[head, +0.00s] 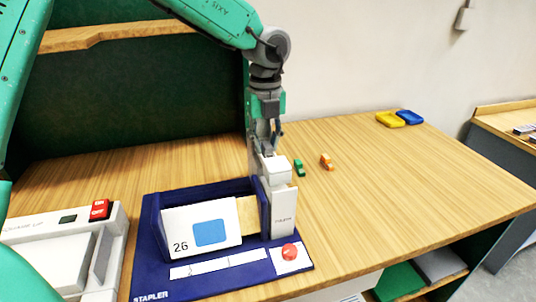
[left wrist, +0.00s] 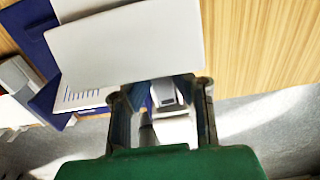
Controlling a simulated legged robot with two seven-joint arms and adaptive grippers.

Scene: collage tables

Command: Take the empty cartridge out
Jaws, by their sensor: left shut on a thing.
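The dark blue stapler (head: 152,262) stands at the table's front, with a red button (head: 290,251) at its right. A white upright cartridge (head: 283,213) with a small dark label stands at the stapler's right end. My left gripper (head: 270,150) comes down from above and is shut on the cartridge's top. In the left wrist view a white and grey part (left wrist: 168,98) sits between the fingers. I cannot tell whether the cartridge is still seated or raised. A white booklet marked 26 (head: 200,226) stands in the stapler beside it. My right gripper is not in view.
A white device with a red OFF switch (head: 100,210) stands left of the stapler. A green toy car (head: 298,168) and an orange one (head: 327,162) lie behind the gripper. Yellow (head: 390,119) and blue (head: 409,118) trays lie far right. The table's right side is clear.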

